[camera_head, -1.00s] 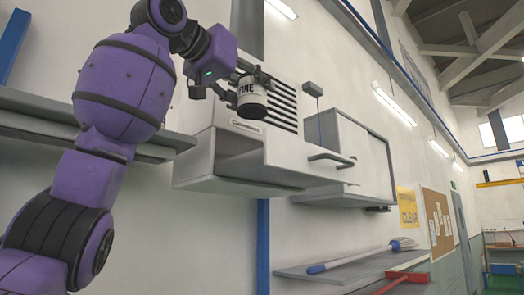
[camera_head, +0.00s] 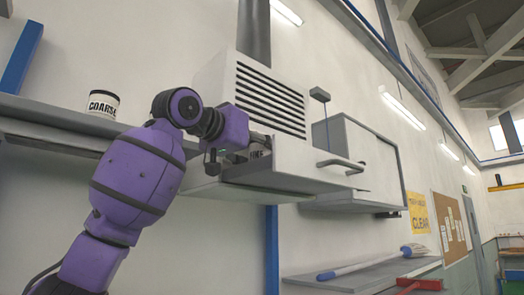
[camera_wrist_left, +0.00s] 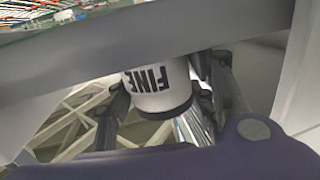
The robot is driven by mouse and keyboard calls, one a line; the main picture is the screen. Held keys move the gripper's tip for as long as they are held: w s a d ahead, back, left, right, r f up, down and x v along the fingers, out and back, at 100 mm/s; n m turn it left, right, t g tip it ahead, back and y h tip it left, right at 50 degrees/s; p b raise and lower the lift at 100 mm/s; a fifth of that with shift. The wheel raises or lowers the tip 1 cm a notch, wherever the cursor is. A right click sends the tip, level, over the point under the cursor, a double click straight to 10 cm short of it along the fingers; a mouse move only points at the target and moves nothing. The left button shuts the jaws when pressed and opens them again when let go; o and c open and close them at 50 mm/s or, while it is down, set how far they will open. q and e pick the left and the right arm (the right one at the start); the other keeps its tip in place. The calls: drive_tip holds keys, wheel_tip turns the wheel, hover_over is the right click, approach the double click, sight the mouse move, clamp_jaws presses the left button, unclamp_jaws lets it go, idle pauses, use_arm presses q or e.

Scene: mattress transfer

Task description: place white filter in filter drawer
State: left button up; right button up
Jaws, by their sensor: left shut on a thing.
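The white filter (camera_wrist_left: 157,90), a small cylinder with a dark rim and the word FINE, is between the fingers of my left gripper (camera_wrist_left: 162,98) in the left wrist view. In the head view my left gripper (camera_head: 258,148) is at the open filter drawer (camera_head: 312,168), with its fingers and the filter mostly hidden behind the drawer's wall and my wrist. The drawer is pulled out below the slatted vent of a white wall unit. Whether the filter touches the drawer floor cannot be seen. My right gripper is not in view.
Another white canister marked COARSE (camera_head: 102,104) stands on the grey shelf (camera_head: 50,125) at left. A grey cabinet (camera_head: 365,165) hangs right of the drawer. A lower shelf (camera_head: 370,272) holds a blue-and-white brush-like tool (camera_head: 365,264) and a red item (camera_head: 420,284).

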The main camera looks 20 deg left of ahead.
use_arm(q)
drive_tip(key=shift+s+d, duration=0.1)
drive_tip(key=shift+s, duration=0.05)
drive_tip(key=shift+f, duration=0.1)
drive_tip(key=o, duration=1.2)
drive_tip(key=shift+s+r, duration=0.1)
drive_tip(key=shift+r, duration=0.1)
drive_tip(key=v, duration=1.1)
drive_tip(key=shift+s+a, duration=0.3)
